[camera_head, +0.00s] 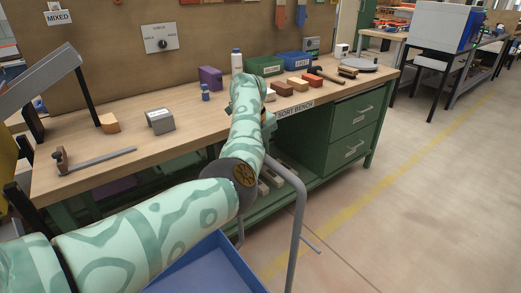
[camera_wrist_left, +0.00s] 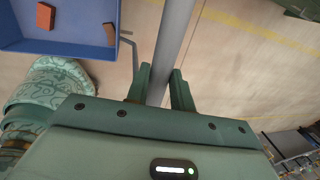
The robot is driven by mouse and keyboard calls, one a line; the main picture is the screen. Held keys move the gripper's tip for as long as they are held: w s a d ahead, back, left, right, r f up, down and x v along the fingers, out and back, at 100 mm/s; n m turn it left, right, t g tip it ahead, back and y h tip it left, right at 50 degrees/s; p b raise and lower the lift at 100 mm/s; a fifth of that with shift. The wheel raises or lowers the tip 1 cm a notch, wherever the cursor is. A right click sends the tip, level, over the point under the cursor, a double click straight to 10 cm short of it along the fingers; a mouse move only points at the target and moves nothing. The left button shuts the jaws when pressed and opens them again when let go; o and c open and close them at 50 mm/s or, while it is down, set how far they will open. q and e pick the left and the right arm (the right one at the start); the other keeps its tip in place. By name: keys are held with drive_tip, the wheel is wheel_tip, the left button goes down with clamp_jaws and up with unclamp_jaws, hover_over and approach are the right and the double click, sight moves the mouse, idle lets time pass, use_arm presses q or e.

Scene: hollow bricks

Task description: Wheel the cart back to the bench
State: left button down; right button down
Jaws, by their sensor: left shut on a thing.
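The cart has a blue tray (camera_head: 205,265) at the bottom of the head view, with a grey tubular handle (camera_head: 298,225) rising beside it. In the left wrist view, the blue tray (camera_wrist_left: 75,50) holds orange-brown bricks (camera_wrist_left: 44,16). My left gripper (camera_wrist_left: 163,88) is shut on the grey handle bar (camera_wrist_left: 172,35), which runs between its fingers. In the head view my patterned left arm hides the gripped part. The sort bench (camera_head: 200,122) stands just beyond the cart. My right gripper is in neither view.
Bricks, a purple block (camera_head: 210,77), a white bottle (camera_head: 237,62) and green (camera_head: 264,66) and blue (camera_head: 295,59) bins stand on the bench. Open floor (camera_head: 385,215) with a yellow line lies to the right. Another table (camera_head: 470,60) stands at the back right.

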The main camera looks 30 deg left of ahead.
use_arm(q)
drive_tip(key=shift+w+r, duration=0.1)
drive_tip(key=shift+r, duration=0.1)
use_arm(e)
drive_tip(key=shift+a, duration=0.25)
use_arm(q)
drive_tip(key=c, duration=1.3)
unclamp_jaws()
drive_tip(key=shift+w, duration=0.1)
drive_tip(key=shift+o, duration=0.3)
drive_tip(key=shift+w+d+f, duration=0.1)
drive_tip(key=shift+w+f, duration=0.05)
drive_tip(key=shift+f, duration=0.05)
drive_tip(key=shift+r, duration=0.15)
drive_tip(key=s+a+r+p, duration=0.1)
drive_tip(key=s+r+p, duration=0.2)
drive_tip(key=r, duration=1.2)
drive_tip(key=p, duration=0.3)
drive_tip(key=shift+r+p, duration=0.4)
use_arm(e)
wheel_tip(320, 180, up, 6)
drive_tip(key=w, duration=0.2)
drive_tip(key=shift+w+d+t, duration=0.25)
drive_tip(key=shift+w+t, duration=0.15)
use_arm(q)
drive_tip(key=shift+a, duration=0.1)
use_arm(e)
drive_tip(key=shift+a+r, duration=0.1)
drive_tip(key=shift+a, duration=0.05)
